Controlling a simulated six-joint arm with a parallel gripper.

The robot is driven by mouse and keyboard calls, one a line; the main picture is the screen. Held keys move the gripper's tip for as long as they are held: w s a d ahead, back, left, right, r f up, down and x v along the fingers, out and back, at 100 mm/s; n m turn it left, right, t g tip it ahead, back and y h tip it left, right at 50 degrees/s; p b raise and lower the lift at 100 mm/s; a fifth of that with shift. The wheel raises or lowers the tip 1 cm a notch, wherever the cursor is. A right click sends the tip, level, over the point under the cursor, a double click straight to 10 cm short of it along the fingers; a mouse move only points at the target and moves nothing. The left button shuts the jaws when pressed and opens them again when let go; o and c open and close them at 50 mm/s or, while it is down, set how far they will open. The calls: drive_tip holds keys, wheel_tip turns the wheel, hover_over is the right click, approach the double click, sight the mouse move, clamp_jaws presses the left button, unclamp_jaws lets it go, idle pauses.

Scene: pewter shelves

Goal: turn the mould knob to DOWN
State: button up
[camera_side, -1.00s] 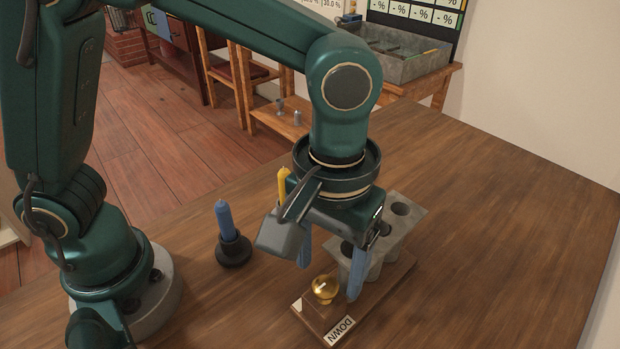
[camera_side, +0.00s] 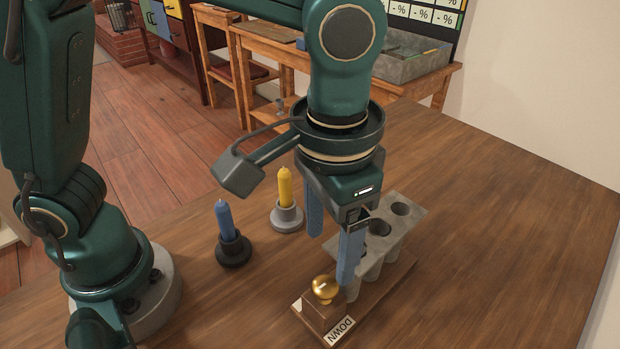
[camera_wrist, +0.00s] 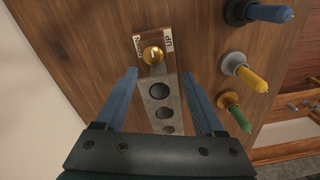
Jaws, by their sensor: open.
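The brass mould knob (camera_side: 325,288) sits on a wooden base (camera_side: 318,313) at the front of the grey mould (camera_side: 400,207), which has several round holes. A DOWN label (camera_side: 340,330) is on the base's near side. In the wrist view the knob (camera_wrist: 153,54) lies between a DOWN label (camera_wrist: 139,45) and an UP label (camera_wrist: 169,43). My gripper (camera_side: 333,255) is open, its two blue fingers pointing down above the mould and beside the knob. In the wrist view the fingers (camera_wrist: 160,80) stand wide on either side of the mould, with nothing between them touching.
A blue candle (camera_side: 225,220) in a dark holder and a yellow candle (camera_side: 285,187) in a grey holder stand left of the mould. A green candle (camera_wrist: 238,116) shows in the wrist view. The table's right side is clear.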

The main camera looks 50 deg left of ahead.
sight(325, 284)
drive_tip(key=m, duration=0.7)
drive_tip(key=shift+a+f+t+y, duration=0.2)
drive_tip(key=shift+a+t+y, duration=0.1)
drive_tip(key=m, duration=0.4)
drive_tip(key=shift+a, duration=0.1)
drive_tip(key=m, duration=0.3)
drive_tip(key=m+t, duration=0.1)
drive_tip(key=shift+s+m+y, duration=0.25)
drive_tip(key=shift+m+y, duration=0.05)
drive_tip(key=shift+m, duration=0.1)
drive_tip(key=m, duration=0.4)
drive_tip(key=m+t, duration=0.1)
drive_tip(key=m, duration=0.2)
drive_tip(key=shift+s, duration=0.3)
drive_tip(key=m, duration=0.4)
drive_tip(key=shift+s+d+t, duration=0.35)
drive_tip(key=shift+d+t, duration=0.05)
drive_tip(key=shift+s+d+r+m, duration=0.1)
drive_tip(key=shift+s+m, duration=0.05)
drive_tip(key=shift+m, duration=0.4)
drive_tip(key=shift+s+d+m, duration=0.1)
drive_tip(key=shift+m, duration=1.15)
drive_tip(key=shift+w+d+f, duration=0.1)
drive_tip(key=shift+d+f, duration=0.05)
drive_tip(key=shift+f, duration=1)
drive_tip(key=shift+w+d+f, duration=0.1)
drive_tip(key=shift+f, duration=1)
